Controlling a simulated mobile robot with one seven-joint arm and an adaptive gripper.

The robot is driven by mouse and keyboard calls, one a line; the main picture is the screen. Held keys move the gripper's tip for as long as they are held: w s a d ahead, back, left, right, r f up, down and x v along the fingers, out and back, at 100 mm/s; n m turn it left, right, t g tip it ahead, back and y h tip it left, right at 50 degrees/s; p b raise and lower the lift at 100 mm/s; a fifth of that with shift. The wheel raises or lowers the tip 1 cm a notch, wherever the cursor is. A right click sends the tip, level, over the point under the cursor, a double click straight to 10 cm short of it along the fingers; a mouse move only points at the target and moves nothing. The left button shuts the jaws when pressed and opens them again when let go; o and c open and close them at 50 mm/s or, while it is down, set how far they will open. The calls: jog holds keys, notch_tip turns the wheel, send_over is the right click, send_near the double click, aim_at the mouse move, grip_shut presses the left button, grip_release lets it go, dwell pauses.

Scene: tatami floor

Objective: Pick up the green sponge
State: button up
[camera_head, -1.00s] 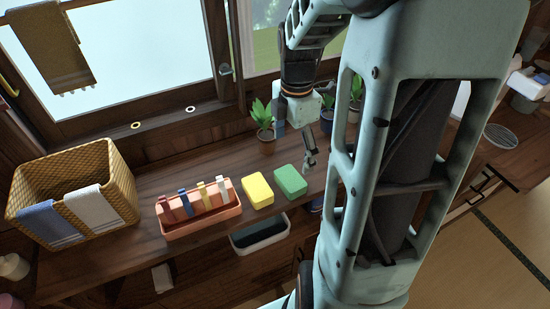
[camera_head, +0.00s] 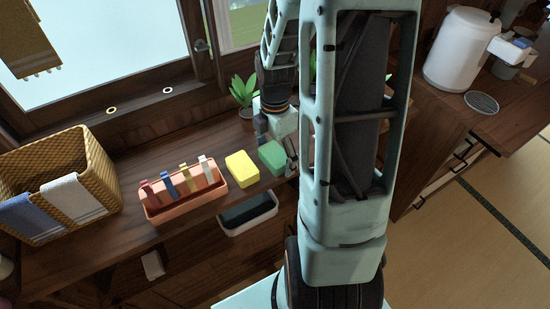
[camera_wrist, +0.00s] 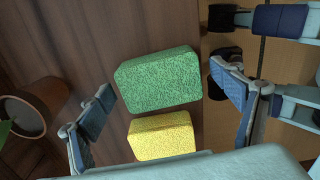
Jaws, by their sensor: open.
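The green sponge (camera_head: 272,156) lies on the wooden counter (camera_head: 130,243), just right of the yellow sponge (camera_head: 242,168). In the wrist view the green sponge (camera_wrist: 160,79) lies ahead of my gripper (camera_wrist: 168,95), between the lines of its two spread fingers. The yellow sponge (camera_wrist: 161,136) shows nearer the bottom of that view. My gripper (camera_head: 277,150) is open and empty, close to the green sponge and partly covering it in the head view. I cannot tell whether a finger touches the sponge.
An orange rack (camera_head: 186,207) with several coloured clips and a dark bin (camera_head: 248,213) are left of and below the sponges. A potted plant (camera_head: 243,94) stands behind; its pot (camera_wrist: 33,107) is left in the wrist view. A wicker basket (camera_head: 88,160) is far left.

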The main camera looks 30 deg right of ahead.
jog(key=c, duration=0.8)
jog(key=shift+c, duration=0.2)
jog(key=shift+r, duration=0.1)
